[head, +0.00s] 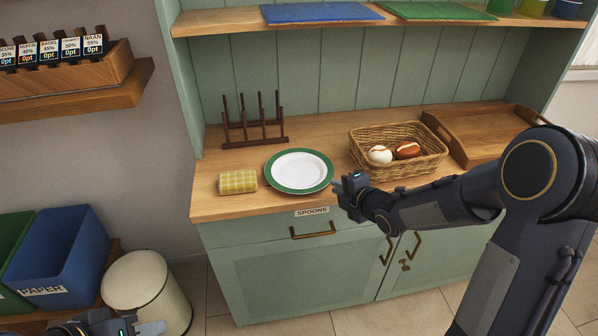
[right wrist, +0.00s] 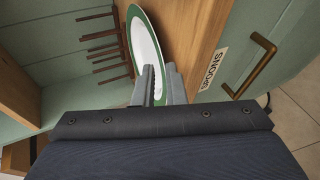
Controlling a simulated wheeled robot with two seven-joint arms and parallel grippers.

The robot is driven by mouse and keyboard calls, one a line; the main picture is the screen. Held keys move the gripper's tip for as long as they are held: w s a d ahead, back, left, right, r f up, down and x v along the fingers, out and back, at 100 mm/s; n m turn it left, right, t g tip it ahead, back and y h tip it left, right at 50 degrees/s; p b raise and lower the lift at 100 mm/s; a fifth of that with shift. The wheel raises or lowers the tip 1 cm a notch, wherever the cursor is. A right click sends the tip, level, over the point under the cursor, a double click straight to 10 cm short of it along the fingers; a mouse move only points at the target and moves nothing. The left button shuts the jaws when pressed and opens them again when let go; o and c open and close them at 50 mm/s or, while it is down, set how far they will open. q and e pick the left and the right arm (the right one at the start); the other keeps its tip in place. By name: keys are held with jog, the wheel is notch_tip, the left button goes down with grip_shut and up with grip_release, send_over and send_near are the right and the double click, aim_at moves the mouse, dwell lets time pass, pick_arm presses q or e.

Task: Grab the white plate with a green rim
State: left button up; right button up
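The white plate with a green rim (head: 299,171) lies on the wooden counter, and it also shows in the right wrist view (right wrist: 143,45). My right gripper (head: 336,185) is at the plate's right edge. In the right wrist view its two fingers (right wrist: 159,84) stand on either side of the rim, with a narrow gap between them; the plate appears unlifted. My left gripper (head: 150,328) shows only partly at the bottom left, far from the plate, and its opening is unclear.
A yellow checked cloth (head: 238,181) lies left of the plate, and a dark wooden rack (head: 254,125) stands behind it. A shelf (head: 225,20) hangs above. The drawer handle (head: 313,231) is below the counter.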

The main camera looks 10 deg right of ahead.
aim_at(325, 185)
jog(key=x, duration=0.4)
jog(key=shift+s+a+f+p, duration=0.1)
jog(key=shift+a+p, duration=0.3)
jog(key=shift+a, duration=0.05)
jog(key=shift+c, duration=0.3)
grip_shut()
